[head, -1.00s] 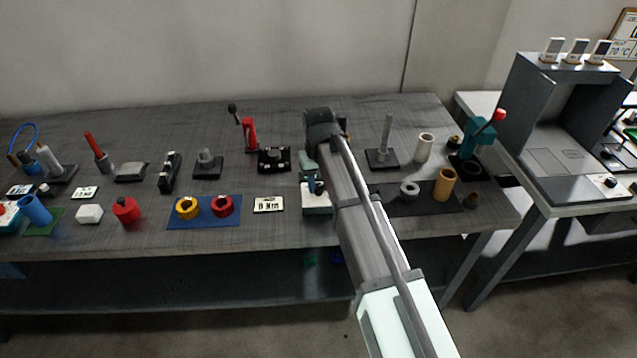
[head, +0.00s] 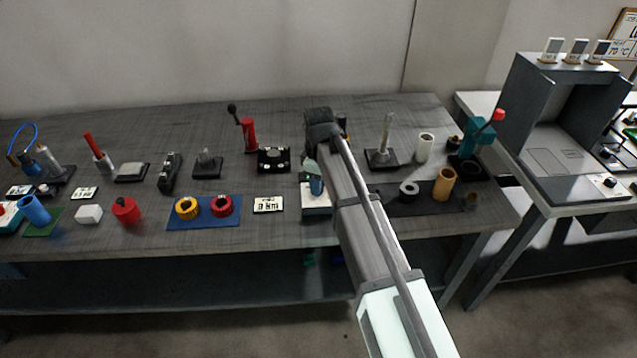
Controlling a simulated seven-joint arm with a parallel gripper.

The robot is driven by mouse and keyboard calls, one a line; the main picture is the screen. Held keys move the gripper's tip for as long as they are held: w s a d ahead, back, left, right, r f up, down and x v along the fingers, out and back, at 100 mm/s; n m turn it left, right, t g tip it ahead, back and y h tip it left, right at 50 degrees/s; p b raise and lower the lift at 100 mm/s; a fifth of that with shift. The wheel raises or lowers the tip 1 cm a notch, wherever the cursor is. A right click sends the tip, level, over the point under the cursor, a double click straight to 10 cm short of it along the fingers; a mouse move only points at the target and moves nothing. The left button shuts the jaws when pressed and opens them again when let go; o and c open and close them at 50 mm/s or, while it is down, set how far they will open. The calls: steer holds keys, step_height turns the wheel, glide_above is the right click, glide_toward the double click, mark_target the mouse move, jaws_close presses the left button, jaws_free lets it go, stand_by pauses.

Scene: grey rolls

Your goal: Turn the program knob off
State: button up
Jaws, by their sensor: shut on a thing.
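The device is a low white box with a dark lower edge, in the head view. The program knob is hidden behind my gripper and arm. Which way the knob points cannot be seen.
A white label card (head: 268,204) lies left of the device, with a black box (head: 273,160) behind it. A dark mat (head: 405,206) with several ring and tube parts lies to the right. A blue mat (head: 204,224) holds yellow and red rings.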

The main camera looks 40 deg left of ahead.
steer(key=shift+n, duration=1.6)
steer(key=o, duration=1.1)
steer(key=shift+c, duration=0.2)
step_height(320, 180, up, 14)
steer(key=shift+f, duration=0.1)
